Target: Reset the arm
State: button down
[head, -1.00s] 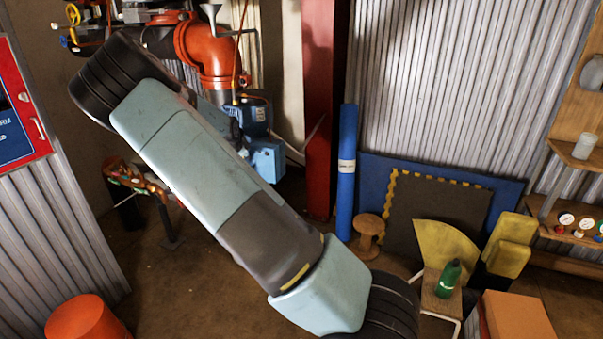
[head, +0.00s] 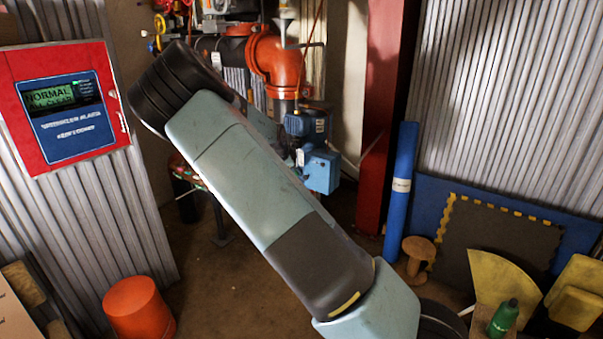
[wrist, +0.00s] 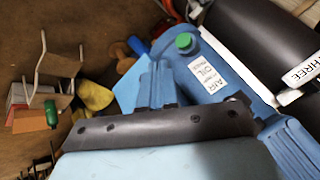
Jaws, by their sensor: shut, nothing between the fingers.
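My arm (head: 265,200) slants across the middle of the head view, from the lower right up to a dark ribbed joint (head: 175,85) at the upper left. Its pale blue and dark grey links hide part of the floor and pipework. My gripper is hidden in the head view. In the wrist view the body of my gripper (wrist: 160,130), dark edge and pale blue housing, fills the lower part. Its fingertips cannot be made out clearly. It is shut, with nothing seen held. A blue unit with a white label (wrist: 207,80) and green cap lies beyond it.
A red alarm panel (head: 65,105) reads "NORMAL" at the left. Orange pipework (head: 275,62) and a blue motor (head: 308,122) stand behind the arm. An orange bucket (head: 138,310) is at lower left. A blue roll (head: 401,190), wooden spool (head: 417,258) and green bottle (head: 502,318) are at right.

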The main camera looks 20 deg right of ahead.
jog(key=a+r, duration=0.5)
jog(key=r, duration=0.1)
jog(key=s+d+r+n+y, duration=0.1)
jog(key=s+r+n, duration=0.4)
jog(key=s, duration=1.1)
jog(key=s+d+r+n+y, duration=0.1)
jog(key=s+r+n, duration=0.5)
jog(key=s, duration=1.1)
jog(key=s+d+r+n+y, duration=0.1)
jog(key=s+r+n, duration=0.5)
jog(key=s, duration=1)
jog(key=shift+s+r+y, duration=0.4)
jog(key=shift+r+y, duration=0.05)
jog(key=shift+y, duration=0.45)
